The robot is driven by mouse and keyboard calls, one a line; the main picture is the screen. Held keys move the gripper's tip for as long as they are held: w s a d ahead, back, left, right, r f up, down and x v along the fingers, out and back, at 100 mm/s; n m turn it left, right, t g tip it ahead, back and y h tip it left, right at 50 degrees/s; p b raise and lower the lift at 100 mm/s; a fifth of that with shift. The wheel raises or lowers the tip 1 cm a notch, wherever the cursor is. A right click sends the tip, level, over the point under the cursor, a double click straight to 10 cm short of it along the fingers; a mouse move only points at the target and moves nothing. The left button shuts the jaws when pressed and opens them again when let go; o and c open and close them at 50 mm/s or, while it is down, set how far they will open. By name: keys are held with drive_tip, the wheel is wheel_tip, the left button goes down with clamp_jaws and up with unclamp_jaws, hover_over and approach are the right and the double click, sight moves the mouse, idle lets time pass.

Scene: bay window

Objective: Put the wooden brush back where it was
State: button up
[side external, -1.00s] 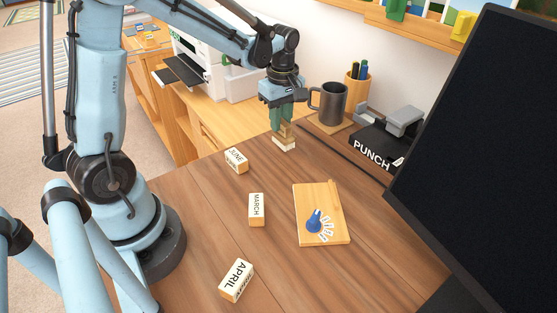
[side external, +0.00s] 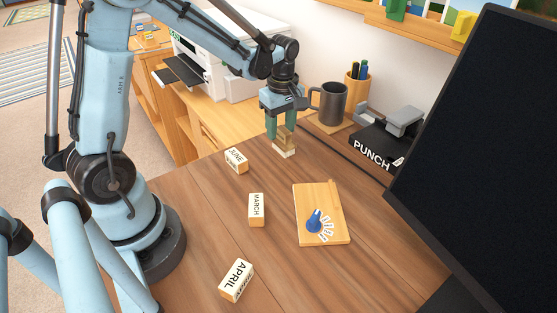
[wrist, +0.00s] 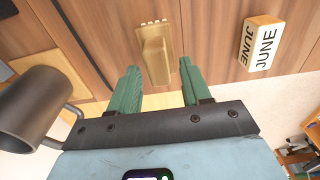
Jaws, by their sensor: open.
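The wooden brush (side external: 285,139) stands upright at the back of the brown desk, pale bristles down, beyond the JUNE block. In the wrist view the brush (wrist: 156,52) shows from above, its bristle end toward the top of the picture. My gripper (side external: 283,124) is open over the brush, its green fingers spread to either side of the handle. In the wrist view the gripper (wrist: 158,75) shows a clear gap between each finger and the brush. Whether the fingertips still overlap the handle's height is hard to tell.
The JUNE block (side external: 236,160) lies nearby, with MARCH (side external: 257,209) and APRIL (side external: 237,281) blocks farther forward. A dark mug (side external: 331,103) stands close right of my gripper. A wooden board (side external: 308,202), a punch (side external: 377,150) and a monitor (side external: 480,160) lie farther right.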

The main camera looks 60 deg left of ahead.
sight(282, 128)
drive_tip(key=shift+r, duration=0.1)
wheel_tip(282, 128, up, 11)
drive_tip(key=s+d+f+m+t, duration=0.1)
drive_tip(key=s+d+m+t, duration=0.6)
drive_tip(key=m, duration=1.1)
drive_tip(key=s+d, duration=0.2)
drive_tip(key=shift+s+d+f+h, duration=0.15)
drive_tip(key=shift+s+d+h, duration=0.05)
drive_tip(key=shift+d+h, duration=0.15)
